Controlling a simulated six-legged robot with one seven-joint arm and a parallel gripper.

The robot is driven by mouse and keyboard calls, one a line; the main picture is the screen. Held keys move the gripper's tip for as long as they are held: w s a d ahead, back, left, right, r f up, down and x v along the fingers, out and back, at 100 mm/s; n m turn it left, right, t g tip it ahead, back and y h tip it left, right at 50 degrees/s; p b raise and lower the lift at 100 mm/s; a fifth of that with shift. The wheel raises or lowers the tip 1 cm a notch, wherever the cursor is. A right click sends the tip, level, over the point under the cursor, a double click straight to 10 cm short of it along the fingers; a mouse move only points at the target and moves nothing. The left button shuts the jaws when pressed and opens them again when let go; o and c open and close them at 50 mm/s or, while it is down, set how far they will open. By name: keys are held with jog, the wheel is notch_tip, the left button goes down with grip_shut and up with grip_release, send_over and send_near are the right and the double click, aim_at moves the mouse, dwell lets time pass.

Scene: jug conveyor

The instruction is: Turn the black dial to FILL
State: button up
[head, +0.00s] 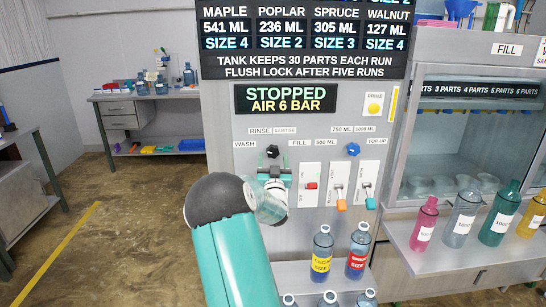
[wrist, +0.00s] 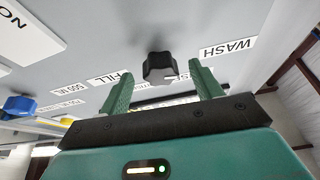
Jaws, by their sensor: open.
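The black dial (head: 272,151) is on the grey panel, with the WASH label (head: 245,144) to its left, RINSE and SANITISE above it and the FILL label (head: 299,143) to its right. My gripper (head: 273,170) is just below the dial in the head view. In the wrist view the dial (wrist: 159,67) appears between the tips of the two green fingers (wrist: 160,72), with a gap on each side. The gripper is open and holds nothing. The wrist view shows the FILL label (wrist: 108,79) and the WASH label (wrist: 227,48). I cannot tell where the dial points.
A blue dial (head: 353,150) is to the right on the panel, and also in the wrist view (wrist: 18,106). Below it are a red-handled switch (head: 311,185) and two other levers. The display (head: 285,99) reads STOPPED, AIR 6 BAR. Bottles (head: 357,255) stand below the panel.

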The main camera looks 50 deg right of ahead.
jog(key=shift+x, duration=1)
jog(key=c, duration=1)
